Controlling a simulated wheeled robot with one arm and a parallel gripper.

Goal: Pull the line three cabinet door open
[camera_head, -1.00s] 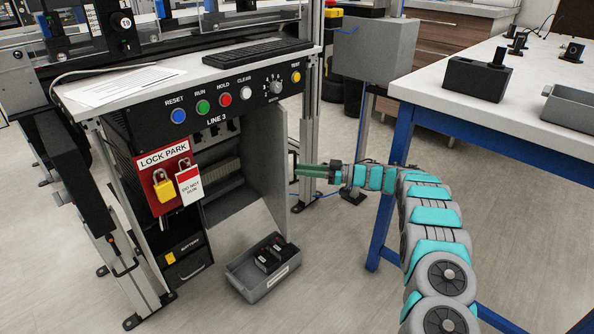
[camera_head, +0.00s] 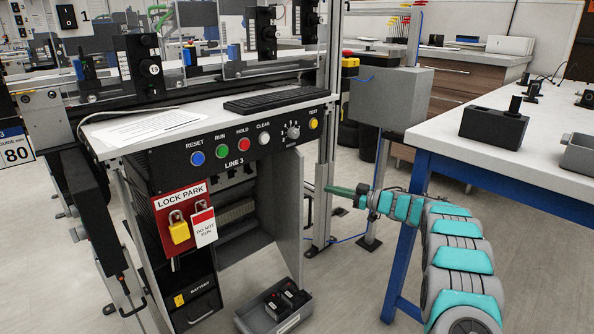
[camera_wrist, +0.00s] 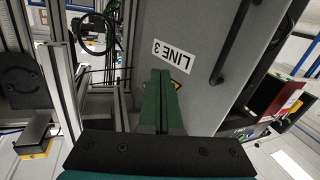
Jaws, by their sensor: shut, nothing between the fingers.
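The line three cabinet (camera_head: 165,180) stands left of centre in the head view, its front compartment open to view. Its grey door (camera_head: 284,200) stands swung out at the right side of the opening. In the wrist view the door's outer face (camera_wrist: 207,105) fills the middle, with an upside-down LINE 3 label (camera_wrist: 173,55) and a dark bar handle (camera_wrist: 232,45). My gripper (camera_head: 327,188) is shut and empty on the outer side of the door; its green fingers (camera_wrist: 160,76) lie together, left of the handle. Whether they touch the door I cannot tell.
A grey bin (camera_head: 274,312) with black items sits on the floor before the cabinet. A metal post (camera_head: 323,215) and a grey box (camera_head: 391,98) on a stand are near my gripper. A blue-legged table (camera_head: 402,240) is close on the right. A red lock board (camera_head: 180,214) hangs at the cabinet's left.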

